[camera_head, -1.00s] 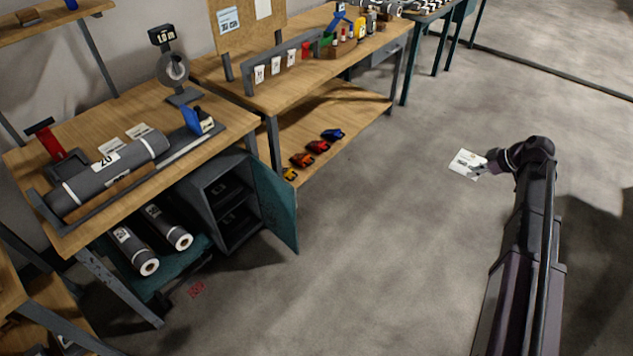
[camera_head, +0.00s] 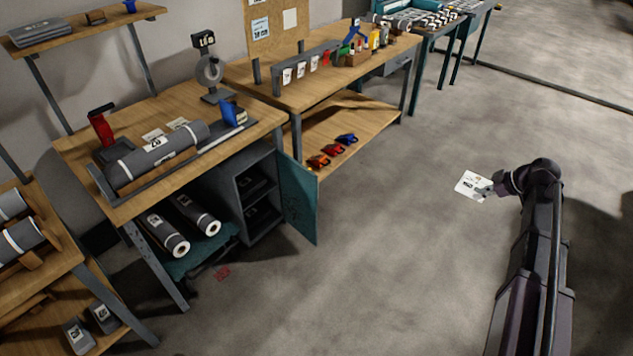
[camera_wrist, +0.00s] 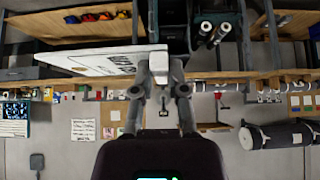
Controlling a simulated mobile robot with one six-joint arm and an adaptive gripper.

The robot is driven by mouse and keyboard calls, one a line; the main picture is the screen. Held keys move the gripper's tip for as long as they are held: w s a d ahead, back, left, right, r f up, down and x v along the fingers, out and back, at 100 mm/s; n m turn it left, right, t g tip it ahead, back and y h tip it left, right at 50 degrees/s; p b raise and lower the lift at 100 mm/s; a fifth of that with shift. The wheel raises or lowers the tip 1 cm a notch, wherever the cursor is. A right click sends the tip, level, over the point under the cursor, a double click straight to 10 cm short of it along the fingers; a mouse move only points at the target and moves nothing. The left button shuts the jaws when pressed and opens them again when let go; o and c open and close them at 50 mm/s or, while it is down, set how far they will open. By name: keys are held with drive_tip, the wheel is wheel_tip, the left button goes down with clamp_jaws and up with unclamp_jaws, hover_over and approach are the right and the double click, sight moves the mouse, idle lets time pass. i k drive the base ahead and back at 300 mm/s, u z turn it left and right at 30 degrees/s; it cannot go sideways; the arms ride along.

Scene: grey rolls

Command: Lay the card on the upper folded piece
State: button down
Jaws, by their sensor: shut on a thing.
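My gripper (camera_head: 491,188) is shut on a white card (camera_head: 470,184) with dark print, held out over open floor at the right. In the wrist view, the card (camera_wrist: 95,60) reaches left from my gripper (camera_wrist: 165,85), seen at a slant. The open grey cabinet (camera_head: 240,180) under the left bench has two levels. A dark piece lies on its upper level (camera_head: 250,184) and another on its lower level (camera_head: 262,214); both are shadowed, and I cannot tell their folds. A grey piece that looks folded (camera_head: 40,34) lies on the wall shelf.
The cabinet's teal door (camera_head: 298,200) stands open toward the floor. A large grey roll (camera_head: 155,158) lies on the bench (camera_head: 85,165). Labelled rolls (camera_head: 165,235) lie on a low teal trolley. The middle floor is clear.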

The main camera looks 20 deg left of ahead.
sight(248, 185)
drive_tip(key=z, duration=0.1)
drive_tip(key=k, duration=0.3)
drive_tip(key=u, duration=1.75)
drive_tip(key=i, duration=1)
drive_tip(key=u, duration=0.1)
